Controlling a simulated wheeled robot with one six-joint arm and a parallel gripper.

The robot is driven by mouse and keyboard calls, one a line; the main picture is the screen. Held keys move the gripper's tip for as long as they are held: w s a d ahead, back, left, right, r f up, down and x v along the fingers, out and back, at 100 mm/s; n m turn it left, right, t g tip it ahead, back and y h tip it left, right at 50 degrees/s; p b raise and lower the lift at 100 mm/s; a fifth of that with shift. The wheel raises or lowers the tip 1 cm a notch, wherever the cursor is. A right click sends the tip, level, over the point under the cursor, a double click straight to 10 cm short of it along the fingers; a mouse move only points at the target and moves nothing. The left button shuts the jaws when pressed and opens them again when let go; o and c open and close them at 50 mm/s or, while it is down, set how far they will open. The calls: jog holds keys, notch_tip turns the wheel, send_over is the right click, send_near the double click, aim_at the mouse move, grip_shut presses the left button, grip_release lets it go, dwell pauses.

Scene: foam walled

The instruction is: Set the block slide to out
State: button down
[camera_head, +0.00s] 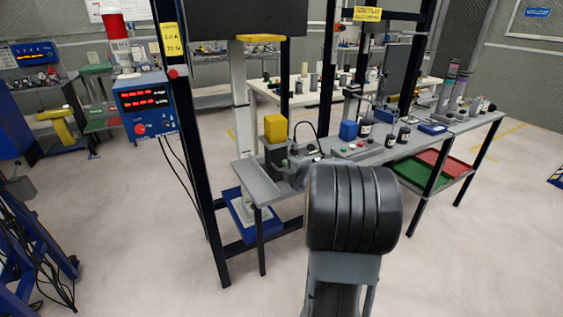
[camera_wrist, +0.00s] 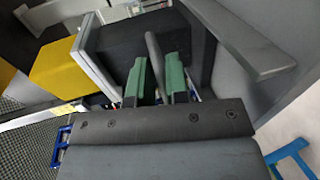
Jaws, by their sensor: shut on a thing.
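The block slide shows as a dark block (camera_wrist: 118,58) with a grey edge plate in the wrist view. A grey upright handle (camera_wrist: 152,48) stands beside it. My gripper (camera_wrist: 160,72) has its two green fingers closed on either side of this handle. In the head view the dark block (camera_head: 274,158) sits on the near end of the grey bench, below a yellow block (camera_head: 275,128). My gripper (camera_head: 294,170) reaches it from the right, partly hidden behind my dark arm. The yellow block also shows at left in the wrist view (camera_wrist: 58,68).
The grey bench (camera_head: 258,187) runs back to the right, with a blue box (camera_head: 348,130) and dark bottles on it. A black post (camera_head: 197,165) stands left of the bench. A blue display box (camera_head: 146,105) is beside it. The foreground floor is mostly clear.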

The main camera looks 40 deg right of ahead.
jog(key=s, duration=0.5)
jog(key=shift+s+a+f, duration=0.1)
jog(key=shift+a+f, duration=0.1)
jog(key=shift+a, duration=0.1)
jog(key=shift+s+a+f, duration=0.1)
jog(key=shift+s+f, duration=0.05)
jog(key=shift+s, duration=0.1)
jog(key=c, duration=1.2)
grip_release()
jog(key=shift+s, duration=0.1)
jog(key=shift+c, duration=0.2)
jog(key=shift+r, duration=0.2)
jog(key=p+v, duration=0.2)
jog(key=v, duration=1.1)
jog(key=shift+s, duration=0.35)
jog(key=shift+r, duration=0.1)
